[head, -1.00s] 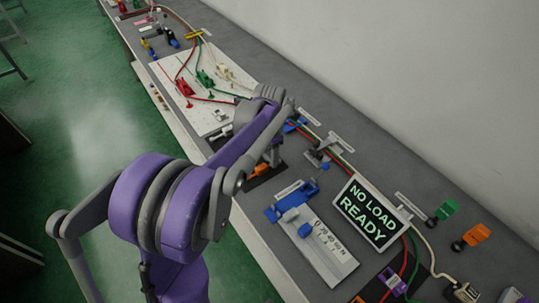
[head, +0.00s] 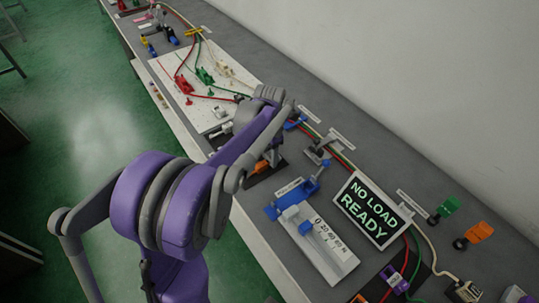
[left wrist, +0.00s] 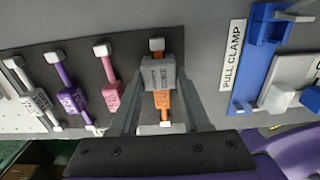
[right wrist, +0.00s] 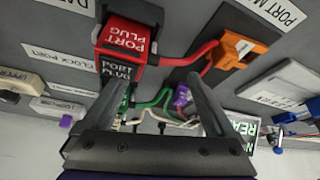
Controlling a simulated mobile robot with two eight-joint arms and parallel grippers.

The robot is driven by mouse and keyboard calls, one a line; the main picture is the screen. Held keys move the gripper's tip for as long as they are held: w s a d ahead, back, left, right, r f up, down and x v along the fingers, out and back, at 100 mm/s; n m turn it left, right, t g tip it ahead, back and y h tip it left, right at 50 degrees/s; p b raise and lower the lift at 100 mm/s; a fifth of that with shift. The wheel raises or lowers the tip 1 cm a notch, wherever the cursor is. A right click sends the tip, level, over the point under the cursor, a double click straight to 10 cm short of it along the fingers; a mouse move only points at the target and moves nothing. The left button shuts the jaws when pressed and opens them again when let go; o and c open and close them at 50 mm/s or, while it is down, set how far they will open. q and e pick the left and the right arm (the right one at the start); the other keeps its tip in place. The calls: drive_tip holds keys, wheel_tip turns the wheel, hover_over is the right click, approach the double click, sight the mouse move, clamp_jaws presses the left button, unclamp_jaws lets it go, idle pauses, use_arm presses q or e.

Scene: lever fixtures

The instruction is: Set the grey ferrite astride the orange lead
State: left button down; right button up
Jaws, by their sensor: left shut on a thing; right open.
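In the left wrist view the grey ferrite (left wrist: 157,75) is a lettered block between the tips of my left gripper (left wrist: 159,82), which is shut on it. It overlaps the upper part of the orange lead (left wrist: 163,112), which runs between two pale posts on a dark board. I cannot tell whether the ferrite straddles the lead or is just above it. In the head view my left arm mostly hides the ferrite; a bit of orange (head: 262,165) shows by the gripper. My right gripper (right wrist: 162,92) is open and empty between its fingers.
Pink (left wrist: 109,85), purple (left wrist: 70,92) and white (left wrist: 37,95) leads lie left of the orange one. A blue pull clamp (left wrist: 262,55) stands to its right. The right wrist view shows a red port plug (right wrist: 125,42) close beyond the right fingers and an orange port (right wrist: 240,50).

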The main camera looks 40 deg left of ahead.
use_arm(q)
drive_tip(key=shift+f, duration=0.2)
use_arm(e)
drive_tip(key=shift+f, duration=0.15)
use_arm(q)
drive_tip(key=shift+f+b, duration=0.4)
use_arm(e)
drive_tip(key=shift+s+f, duration=0.1)
drive_tip(key=shift+f, duration=0.2)
use_arm(q)
unclamp_jaws()
drive_tip(key=shift+r, duration=0.15)
use_arm(e)
drive_tip(key=shift+r, duration=0.1)
use_arm(q)
drive_tip(key=shift+r+p, duration=2.3)
drive_tip(key=shift+r, duration=1.05)
use_arm(e)
drive_tip(key=shift+w+r, duration=0.25)
drive_tip(key=shift+r, duration=0.95)
drive_tip(key=shift+w+r, duration=0.2)
drive_tip(key=shift+r, duration=1)
